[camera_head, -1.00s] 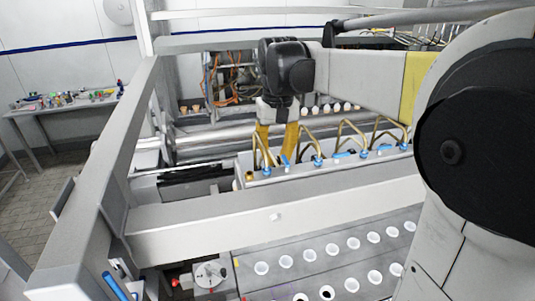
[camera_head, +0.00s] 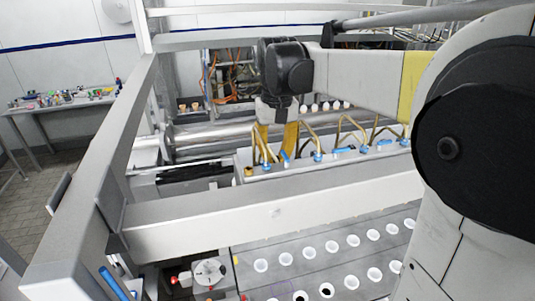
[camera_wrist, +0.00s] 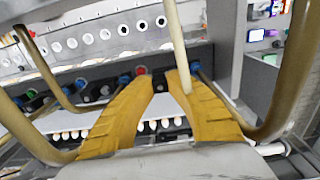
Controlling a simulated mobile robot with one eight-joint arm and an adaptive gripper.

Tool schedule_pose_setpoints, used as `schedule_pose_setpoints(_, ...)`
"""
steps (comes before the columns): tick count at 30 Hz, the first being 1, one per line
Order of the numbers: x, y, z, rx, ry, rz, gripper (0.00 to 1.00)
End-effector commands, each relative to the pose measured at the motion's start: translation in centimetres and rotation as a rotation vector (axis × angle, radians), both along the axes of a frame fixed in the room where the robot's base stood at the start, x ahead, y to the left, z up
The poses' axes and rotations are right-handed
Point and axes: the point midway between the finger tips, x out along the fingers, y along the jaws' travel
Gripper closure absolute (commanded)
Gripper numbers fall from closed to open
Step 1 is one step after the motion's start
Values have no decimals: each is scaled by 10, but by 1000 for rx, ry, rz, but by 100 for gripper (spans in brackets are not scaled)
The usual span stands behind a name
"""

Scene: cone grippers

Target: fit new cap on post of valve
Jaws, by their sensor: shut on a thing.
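My gripper (camera_head: 275,158) hangs over the row of valves, its yellow fingers pointing down among bent brass tubes. In the wrist view its fingertips (camera_wrist: 165,76) stand a small gap apart. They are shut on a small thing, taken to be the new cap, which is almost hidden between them. Valves with blue parts (camera_head: 317,157) line the pale box (camera_head: 245,160). Blue valve parts (camera_wrist: 124,78) and a red part (camera_wrist: 141,70) show near the fingertips in the wrist view. The post under the gripper is hidden, so I cannot tell whether the cap touches it.
Bent brass tubes (camera_head: 352,125) rise close beside the fingers; a pale rod (camera_wrist: 177,40) crosses the wrist view. A grey frame beam (camera_head: 200,222) runs in front of the valves. A panel (camera_head: 330,265) with rows of white round cups lies nearer. A cluttered table (camera_head: 60,104) stands far left.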

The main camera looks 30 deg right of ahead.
Motion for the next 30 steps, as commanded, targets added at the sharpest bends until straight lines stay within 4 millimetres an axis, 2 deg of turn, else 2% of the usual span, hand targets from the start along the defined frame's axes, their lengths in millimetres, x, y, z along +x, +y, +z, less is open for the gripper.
schedule_pose_setpoints(19,0,0,-5,0,0,0,100)
schedule_pose_setpoints(20,0,0,-5,0,0,0,78)
schedule_pose_setpoints(21,0,0,-5,0,0,0,65)
schedule_pose_setpoints(22,0,0,-5,0,0,0,59)
schedule_pose_setpoints(28,0,0,-5,0,0,0,59)
schedule_pose_setpoints(30,0,0,-5,0,0,0,43)
